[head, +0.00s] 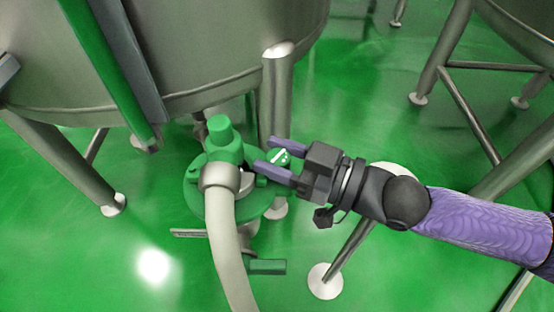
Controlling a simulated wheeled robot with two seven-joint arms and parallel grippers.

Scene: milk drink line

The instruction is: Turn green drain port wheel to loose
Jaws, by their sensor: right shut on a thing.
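The green drain port wheel (279,157) is a small round green knob with a white mark on its face. It sits on the right side of the green drain port assembly (226,146), under the large steel tank. My right gripper (264,153) comes in from the right, its two purple fingers on either side of the wheel, shut on it. The fingers hide parts of the wheel's rim. My left gripper is not in view.
A thick pale hose (228,250) runs from the port toward the bottom. A steel tank leg (277,95) stands just behind the wheel, with another leg (70,165) at left. A green handle (265,266) sticks out low. Open green floor (100,250) lies at lower left.

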